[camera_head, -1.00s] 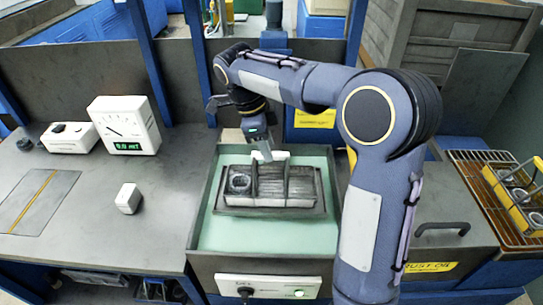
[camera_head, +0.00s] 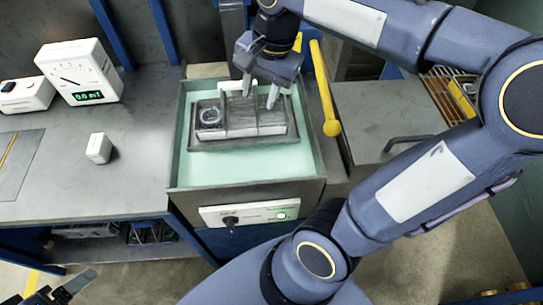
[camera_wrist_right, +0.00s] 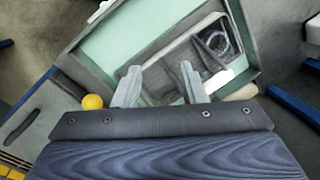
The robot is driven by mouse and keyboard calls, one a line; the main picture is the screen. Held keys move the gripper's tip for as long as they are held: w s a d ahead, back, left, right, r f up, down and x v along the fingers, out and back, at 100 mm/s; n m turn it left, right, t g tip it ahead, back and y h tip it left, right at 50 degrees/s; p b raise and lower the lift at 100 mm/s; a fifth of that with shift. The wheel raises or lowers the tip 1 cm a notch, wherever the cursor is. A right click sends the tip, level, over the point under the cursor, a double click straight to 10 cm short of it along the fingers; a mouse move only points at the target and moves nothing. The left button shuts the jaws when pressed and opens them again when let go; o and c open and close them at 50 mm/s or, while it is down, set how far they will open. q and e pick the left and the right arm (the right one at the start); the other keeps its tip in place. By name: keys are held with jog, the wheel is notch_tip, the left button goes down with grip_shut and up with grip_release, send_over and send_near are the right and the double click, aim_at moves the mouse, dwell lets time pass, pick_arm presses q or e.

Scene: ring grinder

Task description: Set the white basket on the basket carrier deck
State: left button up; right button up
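A dark grey basket-like holder (camera_head: 242,121) with compartments and a ring in its left one sits in the green-lined tank (camera_head: 205,172). A white handle piece (camera_head: 230,86) shows at its back edge; I cannot be sure this is the white basket. My right gripper (camera_head: 260,92) is over the holder's back edge, its fingers apart, with nothing clearly between them. In the right wrist view its open fingers (camera_wrist_right: 160,86) point at the holder (camera_wrist_right: 190,62); contact cannot be told. My left gripper (camera_head: 62,290) shows only partly at the bottom left. I cannot pick out the carrier deck.
A yellow ball-ended lever (camera_head: 331,127) stands right of the tank. A control panel (camera_head: 255,214) is on its front. A white gauge (camera_head: 80,70) and a small white block (camera_head: 98,148) are on the left bench. A wire rack (camera_head: 440,92) is at the right, partly behind my arm.

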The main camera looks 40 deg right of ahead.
jog(key=s+a+f+n+t+y, duration=0.2)
jog(key=s+a+f+n+t, duration=0.2)
jog(key=s+f+n, duration=0.3)
jog(key=s+a+n, duration=0.1)
jog(key=s+n, duration=0.2)
jog(key=s, duration=0.1)
jog(key=shift+a+f+n, duration=0.2)
jog(key=shift+a+n, duration=0.1)
dwell(0.5)
